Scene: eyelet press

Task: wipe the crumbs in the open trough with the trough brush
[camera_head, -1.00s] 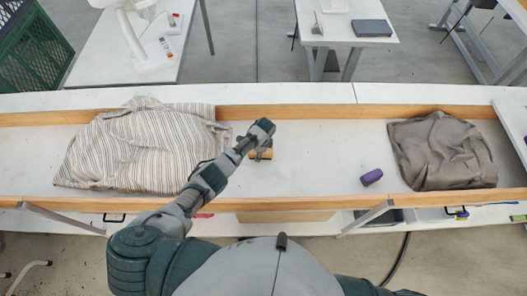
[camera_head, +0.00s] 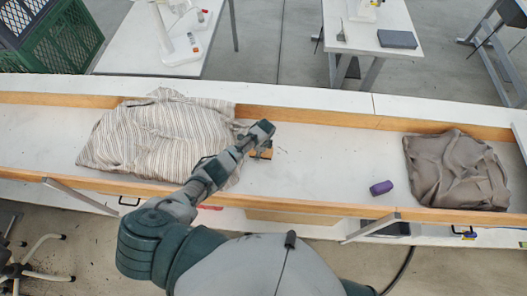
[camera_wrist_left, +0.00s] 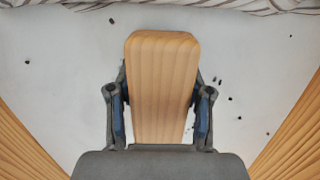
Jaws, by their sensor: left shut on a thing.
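My left gripper (camera_wrist_left: 160,115) is shut on the wooden block of the trough brush (camera_wrist_left: 162,75). In the head view the brush (camera_head: 262,154) is inside the white trough (camera_head: 325,165), just right of the striped cloth, mostly covered by my left gripper (camera_head: 258,143). Its bristles are hidden, so I cannot tell whether they touch the floor. Dark crumbs (camera_wrist_left: 231,98) lie scattered right of the brush in the left wrist view, with a few more at its left (camera_wrist_left: 27,62). My right gripper is not in view.
A striped cloth (camera_head: 150,140) fills the trough's left part. A purple object (camera_head: 381,188) and a grey-brown cloth (camera_head: 455,170) lie at the right. Wooden rails (camera_head: 340,118) edge the trough at back and front. The floor between brush and purple object is mostly clear.

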